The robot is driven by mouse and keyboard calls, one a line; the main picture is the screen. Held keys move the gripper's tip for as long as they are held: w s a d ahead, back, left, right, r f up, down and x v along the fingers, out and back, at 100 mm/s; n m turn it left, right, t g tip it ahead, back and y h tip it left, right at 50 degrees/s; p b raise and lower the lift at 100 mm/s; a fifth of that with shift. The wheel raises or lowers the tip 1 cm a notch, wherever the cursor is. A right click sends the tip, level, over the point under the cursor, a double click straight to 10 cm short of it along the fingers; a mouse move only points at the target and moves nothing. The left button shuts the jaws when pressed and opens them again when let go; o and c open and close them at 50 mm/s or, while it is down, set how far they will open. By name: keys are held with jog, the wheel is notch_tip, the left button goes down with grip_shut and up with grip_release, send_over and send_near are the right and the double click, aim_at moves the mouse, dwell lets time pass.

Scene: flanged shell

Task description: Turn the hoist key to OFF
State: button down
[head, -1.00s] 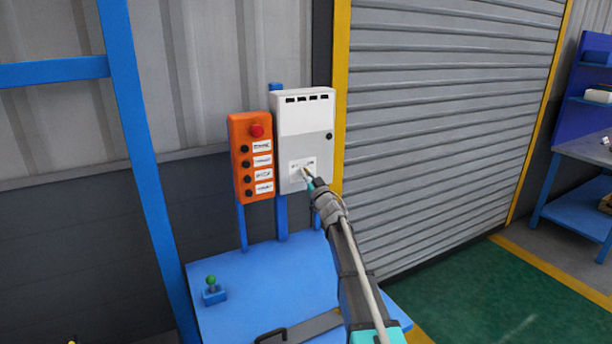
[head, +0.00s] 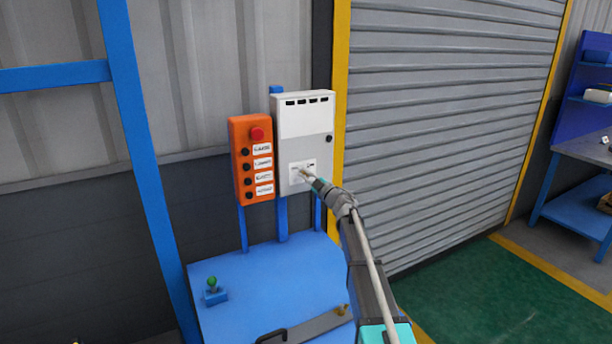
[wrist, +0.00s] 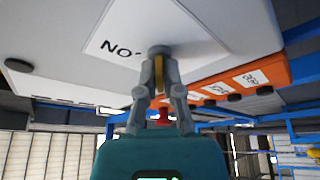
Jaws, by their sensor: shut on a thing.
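The white control box (head: 305,118) hangs above the blue table and bears a small white label (head: 297,164) low on its front. My gripper (head: 304,173) is at that label. In the wrist view my gripper (wrist: 158,60) is shut on the hoist key (wrist: 158,74), a narrow yellowish piece between its fingers. The fingertips are close against the label plate (wrist: 200,35).
An orange button station (head: 240,160) with a red knob (head: 257,134) stands just left of the box. The blue table (head: 240,318) below holds a green-topped lever (head: 212,284), a black handle (head: 270,336) and a small brass-coloured piece (head: 342,309).

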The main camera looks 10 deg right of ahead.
dwell(0.4)
jog(key=c, duration=0.8)
grip_release()
jog(key=shift+s, duration=0.15)
